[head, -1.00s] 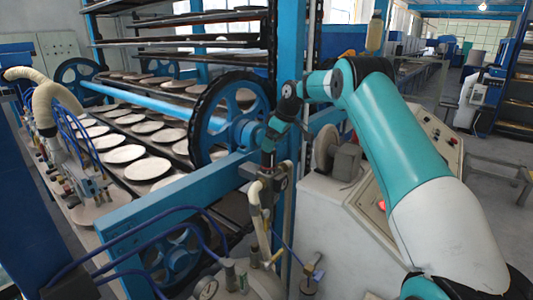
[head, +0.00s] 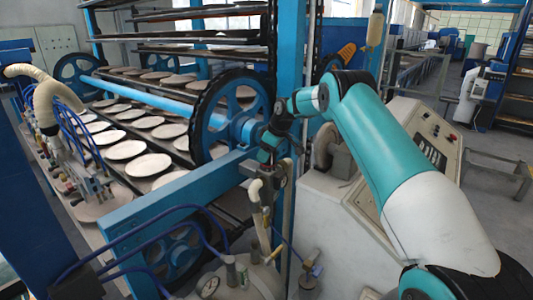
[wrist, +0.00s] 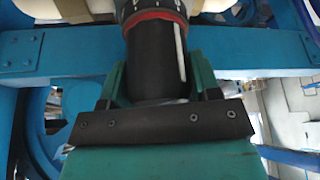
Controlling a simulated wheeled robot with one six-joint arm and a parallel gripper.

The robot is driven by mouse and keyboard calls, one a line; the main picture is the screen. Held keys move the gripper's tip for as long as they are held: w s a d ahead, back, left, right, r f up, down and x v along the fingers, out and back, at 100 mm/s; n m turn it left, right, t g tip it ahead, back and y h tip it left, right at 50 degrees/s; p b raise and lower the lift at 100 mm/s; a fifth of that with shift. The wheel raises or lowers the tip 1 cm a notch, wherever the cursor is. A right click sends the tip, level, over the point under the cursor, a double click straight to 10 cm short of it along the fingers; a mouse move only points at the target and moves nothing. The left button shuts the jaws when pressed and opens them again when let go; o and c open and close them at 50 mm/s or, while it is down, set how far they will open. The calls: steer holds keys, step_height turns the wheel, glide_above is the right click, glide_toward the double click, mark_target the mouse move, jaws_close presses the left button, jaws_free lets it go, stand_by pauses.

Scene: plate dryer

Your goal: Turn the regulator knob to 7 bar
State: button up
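The regulator knob (wrist: 153,65) is a dark cylinder with a white line along its right side, in the upper middle of the wrist view. A red ring (wrist: 155,20) and a black collar with white marks (wrist: 153,8) sit beyond it. The marks are too small to read. My gripper (wrist: 155,72) has its green fingers on the left and right of the knob, very close to its sides. Whether they press on it cannot be told. In the head view my gripper (head: 268,152) is small, above the pipework beside the blue post, and the knob is not distinguishable.
A blue beam (wrist: 60,55) crosses behind the knob. In the head view, a large blue wheel (head: 228,120) and a blue frame beam (head: 165,195) stand left of my gripper. Blue hoses and a gauge (head: 209,287) are below. A control console (head: 420,140) is on the right.

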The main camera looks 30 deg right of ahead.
steer(key=shift+b, duration=0.35)
steer(key=shift+f+m+h+b, duration=0.15)
steer(key=shift+m+h+b, duration=0.25)
steer(key=shift+m+b, duration=0.65)
steer(key=shift+w+d+m+t+h+b, duration=0.1)
steer(key=shift+m+t+h+b, duration=0.2)
steer(key=shift+m+b, duration=0.5)
steer(key=shift+d+m+t+h+b, duration=0.1)
steer(key=shift+m+h+b, duration=0.3)
steer(key=shift+m, duration=0.75)
steer(key=shift+r, duration=0.2)
steer(key=o, duration=0.9)
steer(key=shift+r, duration=0.1)
steer(key=b+v, duration=0.4)
steer(key=v, duration=1.3)
steer(key=shift+r, duration=0.15)
steer(key=shift+a, duration=0.1)
